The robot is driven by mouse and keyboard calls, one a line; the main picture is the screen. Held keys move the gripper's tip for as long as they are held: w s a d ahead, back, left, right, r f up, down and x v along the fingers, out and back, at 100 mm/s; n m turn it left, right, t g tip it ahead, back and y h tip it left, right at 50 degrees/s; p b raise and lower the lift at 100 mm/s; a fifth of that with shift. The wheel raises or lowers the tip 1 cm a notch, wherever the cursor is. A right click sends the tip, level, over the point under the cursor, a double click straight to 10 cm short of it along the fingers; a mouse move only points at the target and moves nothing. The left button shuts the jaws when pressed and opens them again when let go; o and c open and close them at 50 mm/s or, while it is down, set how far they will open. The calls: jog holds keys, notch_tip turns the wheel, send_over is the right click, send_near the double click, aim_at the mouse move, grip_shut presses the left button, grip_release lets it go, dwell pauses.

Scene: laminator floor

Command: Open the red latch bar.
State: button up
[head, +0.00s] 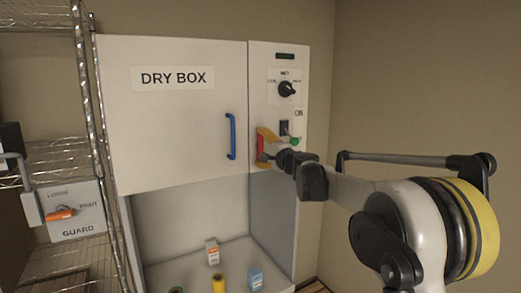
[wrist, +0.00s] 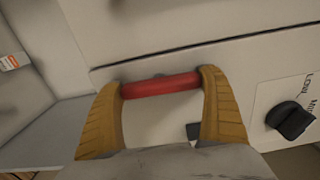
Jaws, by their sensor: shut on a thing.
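The red latch bar (wrist: 160,86) lies across the wrist view between the two yellow fingers of my gripper (wrist: 162,80), with a fingertip at each end. My gripper is shut on it. In the head view the red latch bar (head: 260,149) shows as a small upright red strip on the cabinet's narrow right panel, partly hidden by my gripper (head: 265,143). The bar lies close to the seam beside the DRY BOX door (head: 180,110). Its mounts are hidden behind the fingers.
The door has a blue handle (head: 231,136). A black knob (head: 287,89), a dark switch and a green button (head: 294,141) sit near my gripper. A wire shelf with a GUARD box (head: 78,222) is at left.

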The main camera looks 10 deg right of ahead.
jog(key=shift+n, duration=0.3)
jog(key=o, duration=0.9)
jog(key=shift+s, duration=0.1)
jog(key=v, duration=1.2)
